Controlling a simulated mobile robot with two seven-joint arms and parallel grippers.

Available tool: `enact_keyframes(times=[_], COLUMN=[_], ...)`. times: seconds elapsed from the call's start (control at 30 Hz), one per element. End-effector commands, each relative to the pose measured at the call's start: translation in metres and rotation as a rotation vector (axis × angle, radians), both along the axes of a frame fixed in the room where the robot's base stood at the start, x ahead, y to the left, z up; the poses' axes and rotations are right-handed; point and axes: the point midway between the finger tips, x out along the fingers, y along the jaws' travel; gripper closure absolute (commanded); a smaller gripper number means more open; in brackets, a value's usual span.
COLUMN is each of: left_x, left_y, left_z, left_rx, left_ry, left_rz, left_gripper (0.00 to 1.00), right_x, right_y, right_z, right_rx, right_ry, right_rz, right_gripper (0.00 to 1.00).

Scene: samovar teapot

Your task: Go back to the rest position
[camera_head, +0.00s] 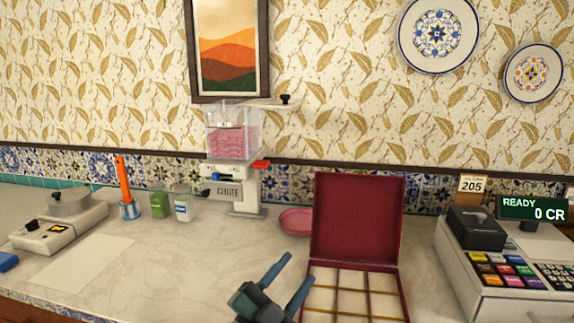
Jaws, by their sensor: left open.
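My left gripper (287,277) shows at the bottom middle of the head view. Its two blue-grey fingers are spread apart with nothing between them. It is in front of the left edge of an open red box (357,222), whose lid stands upright at the back. The box's lower part has pale compartments (352,280) split by thin gold dividers, and those in view look empty. The gripper hides part of the box's left side. The right gripper does not show.
A dispenser (237,180) with pink contents stands behind, beside a pink dish (296,221). Small tins (183,208) and an orange-handled tool (124,182) stand left of it. A scale (58,222) is far left, a cash register (505,270) right.

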Motion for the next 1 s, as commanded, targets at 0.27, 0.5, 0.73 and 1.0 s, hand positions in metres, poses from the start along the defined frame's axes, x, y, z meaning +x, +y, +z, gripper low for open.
enact_keyframes(times=[0.27, 0.5, 0.73, 1.0], left_x=[-0.080, -0.179, -0.207, -0.206], left_y=[0.105, 0.145, 0.152, 0.151], left_z=[-0.140, -0.212, -0.226, -0.226], left_rx=[-0.231, -0.295, -0.308, -0.309], left_ry=[0.699, 1.125, 1.230, 1.228], left_rz=[0.297, 0.417, 0.437, 0.435], left_gripper=[0.56, 0.56, 0.56, 0.56], right_x=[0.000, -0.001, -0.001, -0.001], right_y=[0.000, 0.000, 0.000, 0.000], right_z=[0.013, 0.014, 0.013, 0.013], right_rx=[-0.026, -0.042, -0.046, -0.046], right_ry=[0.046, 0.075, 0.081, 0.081], right_rz=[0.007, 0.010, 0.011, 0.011], right_gripper=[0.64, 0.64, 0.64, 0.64])
